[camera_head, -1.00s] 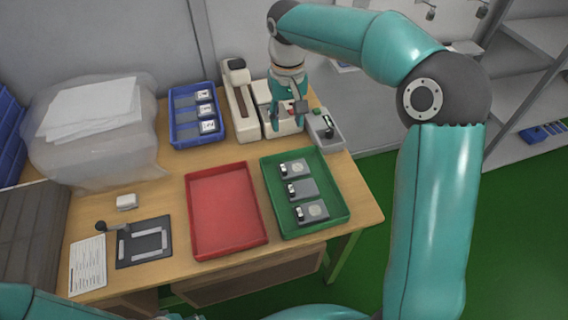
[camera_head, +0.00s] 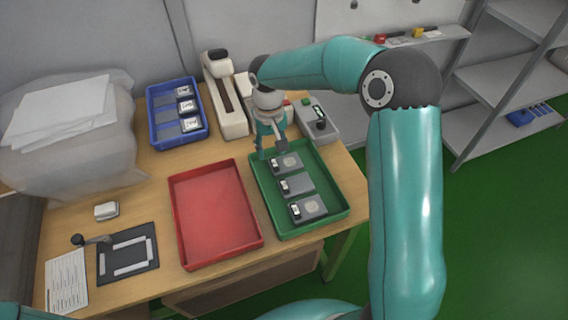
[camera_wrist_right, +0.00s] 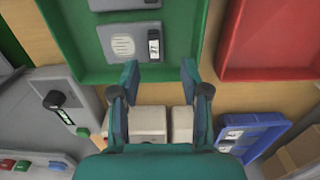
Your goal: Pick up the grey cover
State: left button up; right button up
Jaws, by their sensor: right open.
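Three grey covers lie in a column in the green tray (camera_head: 335,212): a far one (camera_head: 287,164), a middle one (camera_head: 298,185) and a near one (camera_head: 310,207). Each has a small black-and-white part at its left end. My right gripper (camera_head: 272,152) is open and empty, pointing down at the tray's far edge, close to the far cover. In the right wrist view, its two spread fingers (camera_wrist_right: 160,73) show below a grey cover (camera_wrist_right: 128,45) with a round grille. Part of another cover shows above it. My left gripper is out of view.
An empty red tray (camera_head: 215,212) lies left of the green one. A blue bin (camera_head: 158,140) with grey parts, a white machine (camera_head: 228,105) and a grey box with a display (camera_head: 316,120) stand behind. A black fixture (camera_head: 127,254) lies at the front left.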

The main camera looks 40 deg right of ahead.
aim_at(274, 163)
jog(key=shift+d+f+p, duration=0.2)
jog(key=shift+f+p, duration=0.1)
jog(key=shift+f, duration=1.2)
jog(key=shift+d+f+p, duration=0.2)
jog(key=shift+f+p, duration=0.05)
jog(key=shift+f, duration=1.25)
jog(key=shift+s, duration=0.1)
grip_shut()
